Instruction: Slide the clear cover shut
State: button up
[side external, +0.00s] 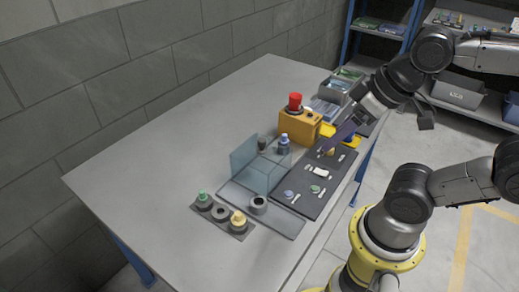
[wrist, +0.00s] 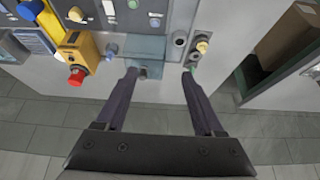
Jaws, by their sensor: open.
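The clear cover (side external: 250,160) is a pale, see-through box of upright panels on a flat grey base plate (side external: 285,222). It stands over the far part of the plate. The near part is uncovered, with a grey ring-shaped piece (side external: 258,205) on it. A blue-topped knob (side external: 283,143) shows at the cover's far side. In the wrist view the cover (wrist: 143,47) appears as a bluish, see-through area beyond my fingertips. My gripper (wrist: 158,74) is open with nothing visibly held. In the side view its dark fingers (side external: 328,146) are above the dark panel, right of the cover; contact cannot be told.
A yellow box with a red button (side external: 296,103) stands behind the cover. A dark panel (side external: 318,190) with several knobs lies to the right. A small tray with green, grey and yellow knobs (side external: 221,214) sits in front. The table's left side is clear.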

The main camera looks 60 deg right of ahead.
jog(key=shift+s, duration=0.1)
notch_tip(320, 180, up, 4)
jog(key=w+m, duration=0.3)
jog(key=m+g, duration=0.6)
send_over(262, 139)
notch_tip(262, 139, down, 5)
notch_tip(262, 139, down, 13)
jog(key=shift+r, duration=0.1)
grip_shut()
